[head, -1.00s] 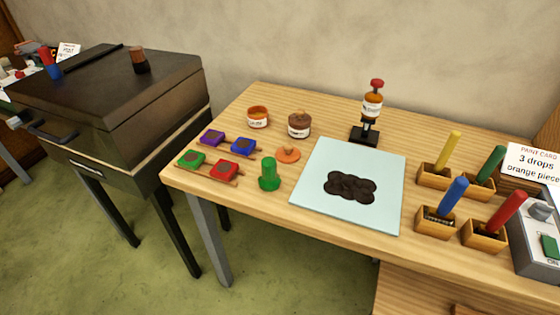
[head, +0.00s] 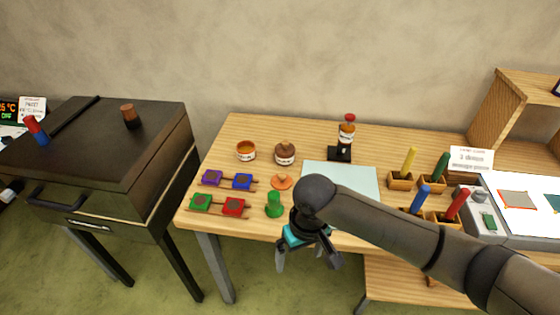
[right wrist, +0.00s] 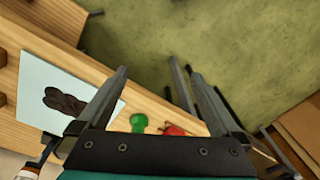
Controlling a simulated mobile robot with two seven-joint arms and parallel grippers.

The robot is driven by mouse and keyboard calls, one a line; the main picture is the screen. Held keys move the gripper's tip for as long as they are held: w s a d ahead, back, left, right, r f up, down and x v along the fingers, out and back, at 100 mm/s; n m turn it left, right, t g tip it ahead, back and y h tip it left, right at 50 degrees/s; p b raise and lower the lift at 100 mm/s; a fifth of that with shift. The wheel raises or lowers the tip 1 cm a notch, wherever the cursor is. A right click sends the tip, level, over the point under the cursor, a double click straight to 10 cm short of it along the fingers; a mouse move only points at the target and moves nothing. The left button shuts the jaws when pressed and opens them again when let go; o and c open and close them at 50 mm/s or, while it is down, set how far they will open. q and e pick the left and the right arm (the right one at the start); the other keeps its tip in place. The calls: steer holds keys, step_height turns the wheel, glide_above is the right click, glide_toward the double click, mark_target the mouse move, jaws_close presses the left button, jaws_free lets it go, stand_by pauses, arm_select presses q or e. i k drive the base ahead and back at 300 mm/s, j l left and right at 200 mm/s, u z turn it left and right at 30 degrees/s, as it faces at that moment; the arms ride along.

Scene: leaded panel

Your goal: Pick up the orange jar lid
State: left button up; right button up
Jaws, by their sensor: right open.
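The orange jar lid (head: 281,182) lies on the wooden table, a flat disc with a small knob, between the coloured blocks and the pale blue mat (head: 345,177). My right gripper (head: 308,262) is open and empty, in front of the table's front edge and nearer to me than the lid. In the right wrist view its two fingers (right wrist: 160,75) are spread with nothing between them. I cannot make out the lid in that view. My left gripper is not in view.
An open orange jar (head: 246,151) and a brown-lidded jar (head: 285,153) stand behind. A bottle on a stand (head: 347,135) is farther back. My forearm covers part of the mat.

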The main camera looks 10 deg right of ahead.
mark_target(281, 181)
steer(key=i, duration=1.25)
